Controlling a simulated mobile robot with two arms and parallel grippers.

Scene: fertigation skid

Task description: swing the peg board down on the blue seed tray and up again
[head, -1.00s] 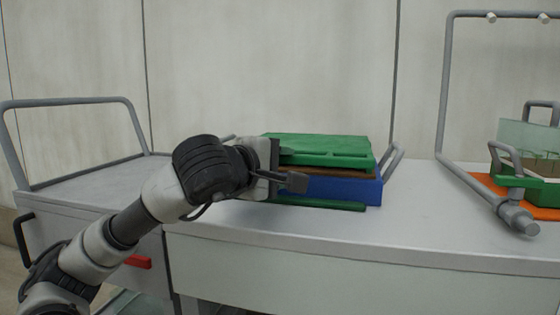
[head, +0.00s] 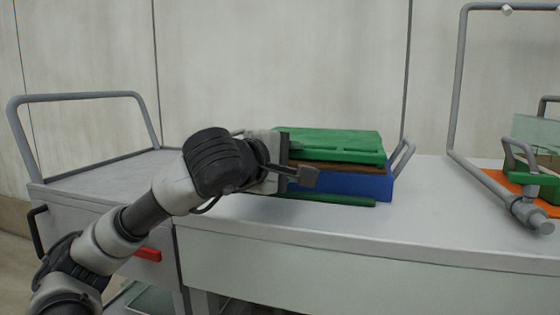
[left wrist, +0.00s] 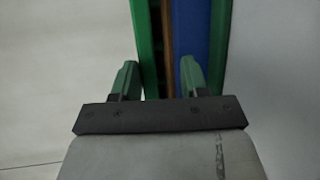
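The green peg board (head: 335,142) lies about level over the blue seed tray (head: 360,186). A thin brown layer (head: 372,168) shows between them; whether pegs enter it is hidden. My left gripper (head: 296,164) is at the left front of this stack and hides its near left corner. In the left wrist view, the two fingers of the gripper (left wrist: 157,80) are spread apart. One is by the peg board's edge (left wrist: 144,40), the other by the tray's edge (left wrist: 190,35). I cannot tell whether they touch. My right gripper is not in view.
A dark green strip (head: 335,199) lies on the white bench (head: 430,225) before the tray. A grey tube frame (head: 457,90) and an orange mat (head: 520,190) are at the right. A grey cart (head: 95,177) stands left. The bench between tray and frame is clear.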

